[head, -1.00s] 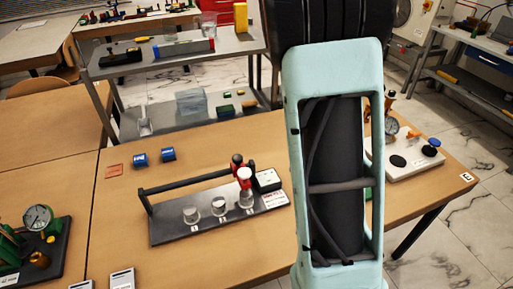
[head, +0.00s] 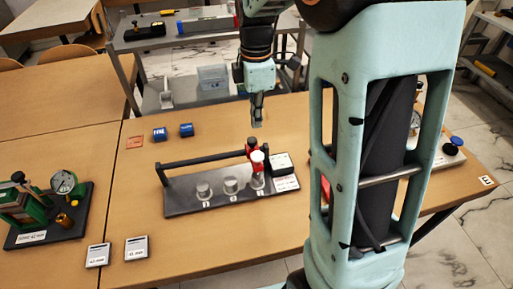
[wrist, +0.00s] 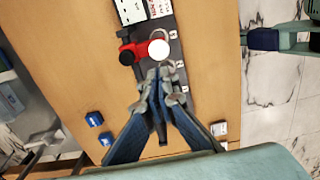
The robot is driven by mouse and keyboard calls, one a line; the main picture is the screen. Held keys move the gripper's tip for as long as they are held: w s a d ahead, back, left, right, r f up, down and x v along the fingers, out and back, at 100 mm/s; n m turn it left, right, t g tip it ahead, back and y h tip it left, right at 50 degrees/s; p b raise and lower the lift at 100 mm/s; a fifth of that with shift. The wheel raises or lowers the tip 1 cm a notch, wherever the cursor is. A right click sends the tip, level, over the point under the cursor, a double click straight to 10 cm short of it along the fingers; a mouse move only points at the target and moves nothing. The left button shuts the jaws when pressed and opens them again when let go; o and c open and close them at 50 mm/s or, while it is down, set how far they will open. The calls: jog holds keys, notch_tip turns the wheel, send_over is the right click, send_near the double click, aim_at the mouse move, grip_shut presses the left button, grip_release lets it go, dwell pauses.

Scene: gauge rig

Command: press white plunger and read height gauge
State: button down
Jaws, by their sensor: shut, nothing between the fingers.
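A dark base plate (head: 190,203) on the table carries several short metal cylinders and a black bar along its back. At its right end stands a red part with a white round top (head: 257,156), which looks like the white plunger. The white top also shows in the wrist view (wrist: 159,49), beside a red part with a black knob (wrist: 128,56). A box with a pale face (head: 281,162) sits to its right; any reading is too small to make out. My gripper (head: 257,123) is shut and empty, pointing down above and behind the red part. Its fingertips (wrist: 160,72) appear just below the white top.
A green dial gauge rig (head: 63,182) stands at left. Two small tags (head: 98,255) (head: 137,248) lie in front.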

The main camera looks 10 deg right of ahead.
aim_at(257, 156)
notch_tip(257, 156, down, 12)
jog(key=shift+r, duration=0.1)
dwell(0.5)
jog(key=shift+f+b, duration=0.95)
jog(key=shift+f, duration=0.35)
jog(key=shift+s+r, duration=0.1)
jog(key=shift+r+p, duration=0.5)
jog(key=shift+p, duration=0.05)
notch_tip(257, 156, up, 13)
jog(key=p, duration=0.1)
jog(key=shift+p, duration=0.3)
